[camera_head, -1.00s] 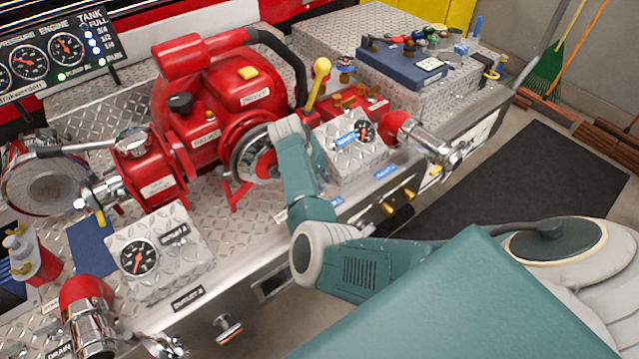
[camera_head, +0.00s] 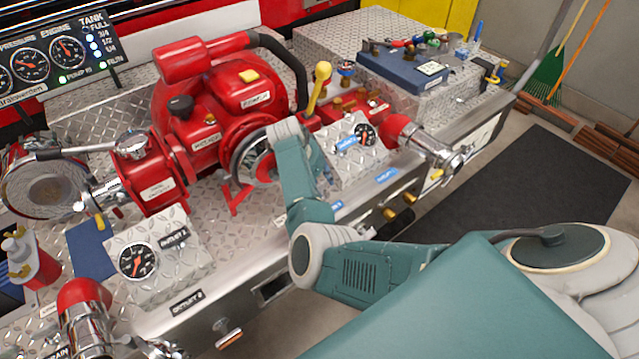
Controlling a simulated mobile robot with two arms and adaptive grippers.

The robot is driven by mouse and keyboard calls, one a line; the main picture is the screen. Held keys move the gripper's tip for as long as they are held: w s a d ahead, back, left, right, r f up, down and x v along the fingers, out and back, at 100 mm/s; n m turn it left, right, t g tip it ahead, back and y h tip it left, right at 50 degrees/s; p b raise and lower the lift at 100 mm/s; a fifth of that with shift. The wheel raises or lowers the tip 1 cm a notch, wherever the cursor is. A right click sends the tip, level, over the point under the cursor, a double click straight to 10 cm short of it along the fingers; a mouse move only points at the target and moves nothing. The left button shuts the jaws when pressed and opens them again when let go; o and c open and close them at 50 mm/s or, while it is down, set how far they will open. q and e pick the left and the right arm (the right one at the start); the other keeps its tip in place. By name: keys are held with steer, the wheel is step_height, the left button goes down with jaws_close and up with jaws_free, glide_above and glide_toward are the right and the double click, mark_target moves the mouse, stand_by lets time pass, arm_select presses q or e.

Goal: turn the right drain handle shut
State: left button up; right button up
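My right arm (camera_head: 350,270) comes in from the right and folds up in front of the pump panel. Its wrist end lies before the panel's front edge. A dark shape, seemingly part of my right gripper (camera_head: 396,229), shows just below two brass knobs (camera_head: 400,204) on the front face. The rest is hidden behind my arm, so its opening and any contact cannot be told. The right outlet (camera_head: 430,145), red with a chrome end, sits above and right of the knobs. I cannot make out which fitting is the right drain handle. My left gripper is out of view.
The red pump (camera_head: 215,105) stands on the diamond-plate deck behind my arm. A chrome handle (camera_head: 228,333) sticks out of the front face at lower left. A blue case (camera_head: 405,70) with small items lies at the back right. A dark mat (camera_head: 540,190) covers open floor at right.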

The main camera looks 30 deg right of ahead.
steer(key=shift+r, duration=0.1)
steer(key=v, duration=0.7)
steer(key=shift+a+r, duration=0.1)
